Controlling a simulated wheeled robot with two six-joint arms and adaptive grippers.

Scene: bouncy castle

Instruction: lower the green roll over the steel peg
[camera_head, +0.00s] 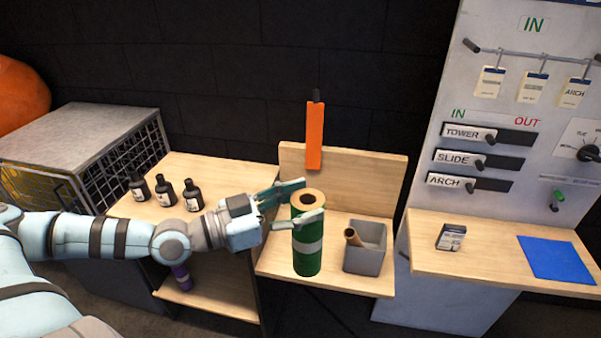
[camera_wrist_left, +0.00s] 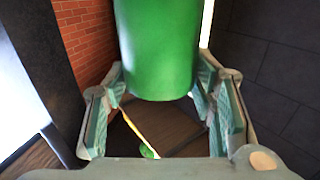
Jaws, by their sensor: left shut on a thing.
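The green roll (camera_head: 307,262) is upright over the low wooden shelf, with a grey band around its middle and a brown hollow core at its top. My left gripper (camera_head: 311,199) is shut on the roll near its upper end, one finger on each side. In the left wrist view the roll (camera_wrist_left: 157,50) fills the upper middle between the fingers (camera_wrist_left: 160,95). I cannot see the steel peg; it may be hidden behind or under the roll. I cannot tell whether the roll's lower end touches the shelf. My right gripper is not in view.
A grey bin (camera_head: 366,258) with a brown tube stands just right of the roll. An orange strip (camera_head: 314,135) hangs behind it. Several dark bottles (camera_head: 165,191) stand on the left table. A white panel (camera_head: 445,120) and a shelf with a blue mat (camera_head: 556,260) are at right.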

